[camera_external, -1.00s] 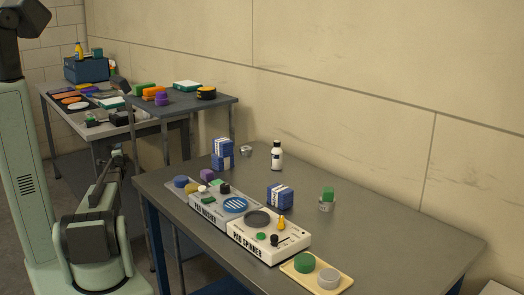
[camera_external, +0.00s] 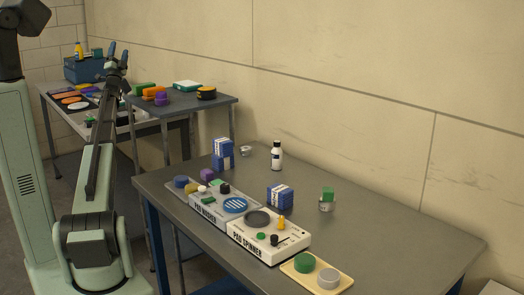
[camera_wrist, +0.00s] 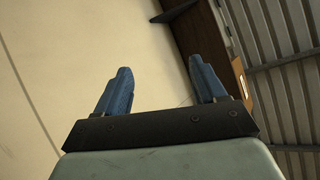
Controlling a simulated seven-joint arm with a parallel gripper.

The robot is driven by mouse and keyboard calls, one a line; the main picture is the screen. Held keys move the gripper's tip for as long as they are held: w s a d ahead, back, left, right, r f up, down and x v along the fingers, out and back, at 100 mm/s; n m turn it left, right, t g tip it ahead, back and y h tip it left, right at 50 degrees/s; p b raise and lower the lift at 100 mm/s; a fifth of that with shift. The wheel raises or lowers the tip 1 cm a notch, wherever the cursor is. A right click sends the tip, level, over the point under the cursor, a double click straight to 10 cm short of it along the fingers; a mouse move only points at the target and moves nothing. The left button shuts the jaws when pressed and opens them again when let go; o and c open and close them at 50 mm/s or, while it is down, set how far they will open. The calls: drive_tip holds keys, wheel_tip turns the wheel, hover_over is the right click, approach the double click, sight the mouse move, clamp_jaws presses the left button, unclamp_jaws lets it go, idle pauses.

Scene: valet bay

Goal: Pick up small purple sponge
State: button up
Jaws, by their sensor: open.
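A small purple block (camera_external: 207,175) that looks like a sponge sits at the back left of the near table, just behind the pad washer. I cannot tell from the picture which of these is the named sponge. My gripper (camera_external: 118,53) is raised and points up in front of the far table, away from both. In the wrist view its two blue fingers (camera_wrist: 159,70) stand apart with nothing between them. No sponge shows in that view.
The near table (camera_external: 400,240) holds a pad washer (camera_external: 202,213), a pad spinner (camera_external: 262,246), blue boxes (camera_external: 222,154), a white bottle (camera_external: 277,156) and a yellow tray (camera_external: 328,287). Its right part is bare. A wall (camera_external: 350,60) runs behind both tables.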

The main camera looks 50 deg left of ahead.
drive_tip(key=w+d+r+g+h, duration=0.1)
drive_tip(key=w+d+r, duration=0.3)
drive_tip(key=w+d, duration=0.3)
drive_tip(key=w+d+f+m+g+h, duration=0.6)
drive_tip(key=w+d+f+g+h, duration=0.15)
drive_tip(key=w+d+f, duration=0.75)
drive_tip(key=m+g+h, duration=0.8)
drive_tip(key=m+g, duration=0.1)
drive_tip(key=g, duration=0.1)
approach(206, 170)
drive_tip(key=x, duration=0.4)
drive_tip(key=shift+s+f, duration=0.15)
drive_tip(key=shift+f, duration=0.1)
drive_tip(key=shift+f, duration=0.2)
